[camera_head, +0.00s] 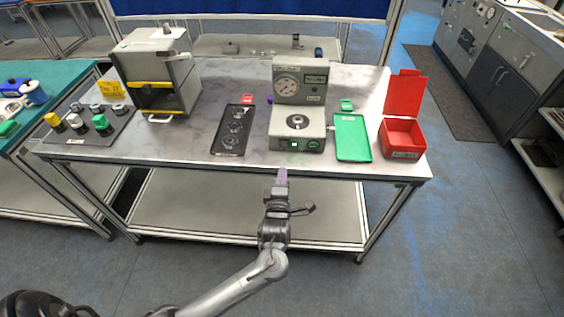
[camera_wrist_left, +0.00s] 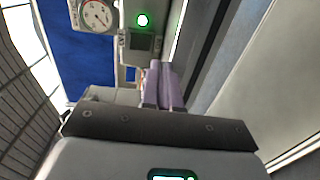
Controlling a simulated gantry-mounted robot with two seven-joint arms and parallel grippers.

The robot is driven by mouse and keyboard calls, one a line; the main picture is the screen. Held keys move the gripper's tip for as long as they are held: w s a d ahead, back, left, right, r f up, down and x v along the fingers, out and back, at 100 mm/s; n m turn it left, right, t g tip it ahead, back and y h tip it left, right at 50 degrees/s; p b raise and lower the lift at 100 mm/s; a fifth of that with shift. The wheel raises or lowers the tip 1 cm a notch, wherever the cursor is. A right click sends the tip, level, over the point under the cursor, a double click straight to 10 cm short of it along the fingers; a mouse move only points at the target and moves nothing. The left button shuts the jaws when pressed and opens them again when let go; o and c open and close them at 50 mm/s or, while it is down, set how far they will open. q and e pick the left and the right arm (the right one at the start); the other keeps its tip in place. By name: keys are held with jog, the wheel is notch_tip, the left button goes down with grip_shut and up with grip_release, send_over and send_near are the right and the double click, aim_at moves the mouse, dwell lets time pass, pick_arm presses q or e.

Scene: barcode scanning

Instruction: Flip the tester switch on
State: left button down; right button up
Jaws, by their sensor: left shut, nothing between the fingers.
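The tester (camera_head: 299,128) is a pale grey bench unit with a round gauge (camera_head: 288,86) on its upright back, standing at the middle of the table. Its front panel (camera_head: 295,144) shows a small bright light and a green patch; the switch is too small to make out. The left wrist view shows the gauge (camera_wrist_left: 97,14), a green-lit round button (camera_wrist_left: 143,20) and a dark rectangle below it. My left gripper (camera_head: 282,173) is shut and empty, just in front of the table edge below the panel. Its purple fingers show in the left wrist view (camera_wrist_left: 163,84). My right gripper is not in view.
A green tray (camera_head: 352,137) and an open red box (camera_head: 403,137) stand right of the tester. A black tray (camera_head: 234,130) lies left of it. Further left are a grey machine (camera_head: 160,80) and a dark board (camera_head: 90,125) with several knobs. The table's front edge (camera_head: 190,167) is close to the gripper.

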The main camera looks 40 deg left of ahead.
pick_arm(q)
jog(key=v, duration=0.6)
jog(key=shift+f, duration=0.55)
jog(key=s+f+m+g+h, duration=0.1)
jog(key=s+f+m+h, duration=0.2)
jog(key=s+f, duration=0.4)
jog(key=s+d+r+m+g+h, duration=0.1)
jog(key=s+d+m+g+h, duration=0.3)
jog(key=s+m, duration=0.6)
jog(key=s+d+m+g+h, duration=0.35)
jog(key=s+m+g, duration=0.25)
jog(key=m, duration=0.7)
notch_tip(320, 180, up, 35)
jog(key=p, duration=3.5)
jog(key=shift+s+d+m+y, duration=0.2)
jog(key=shift+d+m+y, duration=0.15)
jog(key=shift+m, duration=0.05)
